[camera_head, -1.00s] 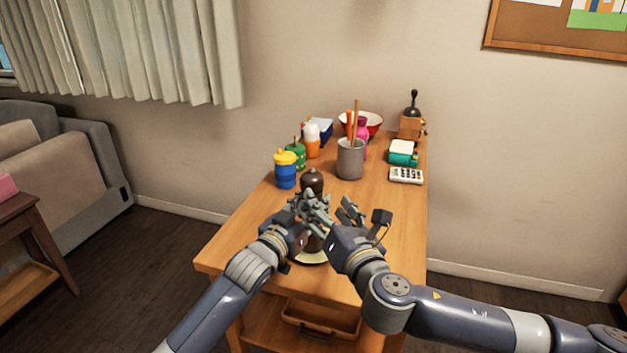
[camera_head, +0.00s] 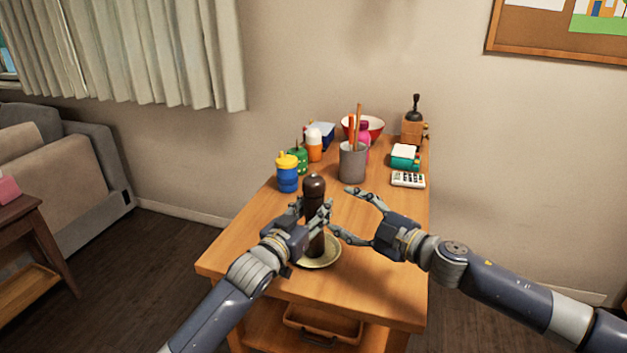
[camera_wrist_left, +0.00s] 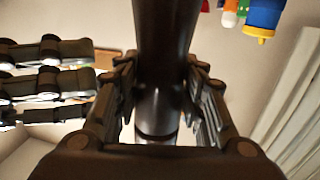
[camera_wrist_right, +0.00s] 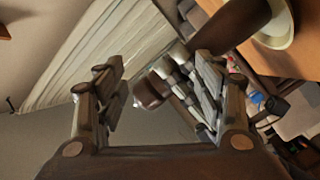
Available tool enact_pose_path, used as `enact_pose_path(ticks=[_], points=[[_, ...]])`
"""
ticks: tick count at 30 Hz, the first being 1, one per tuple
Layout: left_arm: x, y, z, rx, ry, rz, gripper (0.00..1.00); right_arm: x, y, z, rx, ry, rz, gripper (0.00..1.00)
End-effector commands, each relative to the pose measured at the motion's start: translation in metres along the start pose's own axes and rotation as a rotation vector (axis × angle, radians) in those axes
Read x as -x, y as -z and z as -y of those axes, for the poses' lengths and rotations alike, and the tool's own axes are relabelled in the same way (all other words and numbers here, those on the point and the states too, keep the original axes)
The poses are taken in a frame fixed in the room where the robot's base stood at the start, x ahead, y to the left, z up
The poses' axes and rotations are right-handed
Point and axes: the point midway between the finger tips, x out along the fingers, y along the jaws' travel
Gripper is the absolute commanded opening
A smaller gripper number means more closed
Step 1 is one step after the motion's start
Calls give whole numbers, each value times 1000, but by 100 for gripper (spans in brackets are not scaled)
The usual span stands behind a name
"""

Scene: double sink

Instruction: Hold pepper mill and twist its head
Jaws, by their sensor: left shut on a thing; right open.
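The dark brown pepper mill (camera_head: 315,190) stands upright over a cream plate (camera_head: 322,256) near the front of the wooden table. My left gripper (camera_head: 314,210) is shut around the mill's body; the left wrist view shows the mill (camera_wrist_left: 165,60) between the fingers (camera_wrist_left: 160,95). My right gripper (camera_head: 342,212) is open and empty, just right of the mill, with its fingers pointing toward it. The right wrist view shows the open fingers (camera_wrist_right: 155,95) with the mill's head (camera_wrist_right: 150,90) beyond them. The left fingers hide part of the mill's body.
Behind the mill stand a blue and yellow bottle (camera_head: 288,172), a grey utensil cup (camera_head: 352,162), a calculator (camera_head: 408,180), a green box (camera_head: 404,157), a coffee grinder (camera_head: 413,128) and a red-rimmed bowl (camera_head: 374,125). The table's right front (camera_head: 385,285) is clear.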

Motion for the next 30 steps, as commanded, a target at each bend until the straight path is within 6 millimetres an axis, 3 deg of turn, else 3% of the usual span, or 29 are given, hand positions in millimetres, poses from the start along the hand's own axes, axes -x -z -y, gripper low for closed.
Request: enact_pose_path(ticks=[9, 15, 23, 30], points=[[0, 0, 0, 0, 0, 1, 11, 10, 9, -36, -529, 178, -169, 63], [0, 0, 0, 0, 0, 1, 11, 23, 19, -52, -766, 308, -222, 63], [0, 0, 0, 0, 0, 1, 11, 27, 27, -58, -877, 379, -238, 63], [0, 0, 0, 0, 0, 0, 11, -8, 41, -48, -879, 382, -240, 63]])
